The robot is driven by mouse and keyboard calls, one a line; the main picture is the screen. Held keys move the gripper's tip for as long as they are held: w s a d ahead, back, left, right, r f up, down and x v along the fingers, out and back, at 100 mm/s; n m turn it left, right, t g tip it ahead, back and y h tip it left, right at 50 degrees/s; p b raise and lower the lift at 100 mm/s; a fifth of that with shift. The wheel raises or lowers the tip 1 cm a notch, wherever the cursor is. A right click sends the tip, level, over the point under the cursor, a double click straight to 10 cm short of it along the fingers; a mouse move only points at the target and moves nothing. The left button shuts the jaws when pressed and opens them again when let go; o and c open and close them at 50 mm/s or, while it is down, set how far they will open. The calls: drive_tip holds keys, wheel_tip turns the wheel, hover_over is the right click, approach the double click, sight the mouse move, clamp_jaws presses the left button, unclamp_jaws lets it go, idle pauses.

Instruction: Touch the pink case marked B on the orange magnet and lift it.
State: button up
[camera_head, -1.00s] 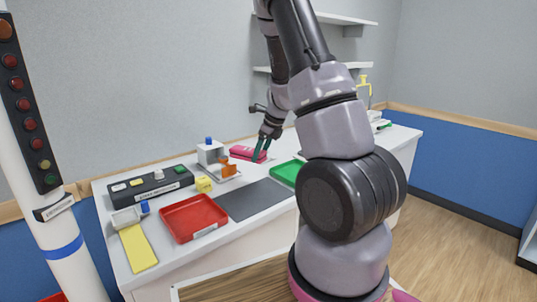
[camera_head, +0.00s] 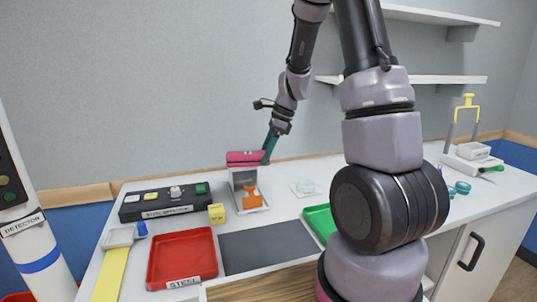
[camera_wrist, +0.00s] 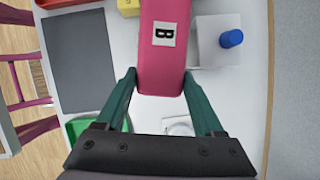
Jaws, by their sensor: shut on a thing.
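My gripper (camera_head: 267,157) is shut on the pink case (camera_head: 248,157). In the wrist view the case (camera_wrist: 163,70), with its white B label, sits between my two green fingers (camera_wrist: 162,85). In the head view the case is raised and shows at the top of the grey-white stand (camera_head: 243,178). I cannot tell whether it touches the stand. The orange magnet (camera_head: 252,197) sits low at the front of the stand, apart from the case. The stand's blue knob shows in the wrist view (camera_wrist: 231,38) beside the case; it is hidden in the head view.
A yellow cube (camera_head: 217,213) stands close left of the magnet. A black button panel (camera_head: 140,210), a red STEEL tray (camera_head: 152,262), a dark mat (camera_head: 265,247) and a green tray (camera_head: 316,219) lie around. A white holder (camera_head: 306,188) is at right. Shelves (camera_head: 430,79) hang behind.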

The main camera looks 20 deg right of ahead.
drive_tip(key=shift+f, duration=2.95)
drive_tip(key=shift+f, duration=0.5)
drive_tip(key=shift+r, duration=1.05)
idle(0.5)
drive_tip(key=shift+r, duration=3.25)
